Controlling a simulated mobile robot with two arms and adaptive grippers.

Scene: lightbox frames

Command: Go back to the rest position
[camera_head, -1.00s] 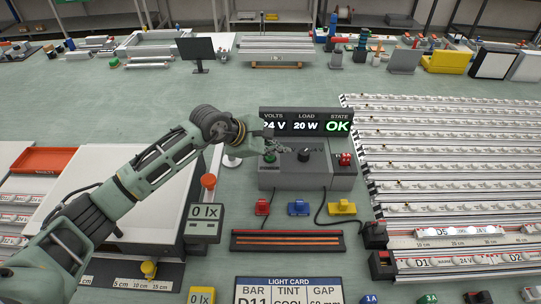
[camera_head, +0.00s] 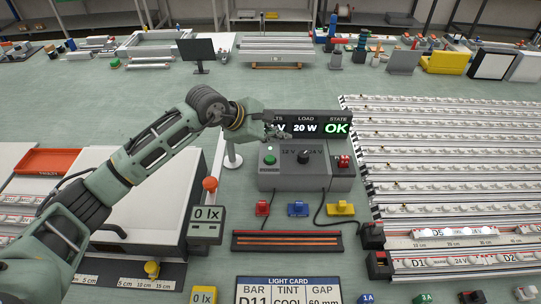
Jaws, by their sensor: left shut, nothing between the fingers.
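My left arm comes in from the left, and its gripper (camera_head: 277,133) is shut and empty. It is raised in front of the display (camera_head: 337,128), covering part of the volts reading. The display reads 20 W and OK. Below the gripper stands the grey power box (camera_head: 315,178) with a green button (camera_head: 270,159), a dial (camera_head: 304,157) and a red part at its right. The gripper looks clear of the box. My right gripper is not in view.
LED bars (camera_head: 450,150) fill the right. Red, blue and yellow clips (camera_head: 298,208) lie before the box. A light card (camera_head: 288,291) is in front.

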